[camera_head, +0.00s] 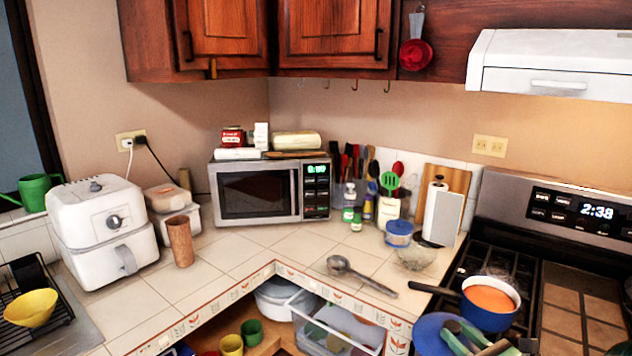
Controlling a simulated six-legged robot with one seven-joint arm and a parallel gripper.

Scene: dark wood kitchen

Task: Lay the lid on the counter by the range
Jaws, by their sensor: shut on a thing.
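A blue round lid (433,331) shows at the bottom edge, in front of the range and beside the blue pot. My gripper (468,342) is at the lid's right side and is shut on it; the exact grip point is partly cut off by the frame's lower edge. The blue pot (488,312) with orange contents sits uncovered on the range (548,268), its dark handle pointing left over the counter edge. The tiled counter (300,247) runs left of the range.
A metal ladle (358,272) lies on the counter near its front edge. Bare tiles lie before the microwave (258,194).

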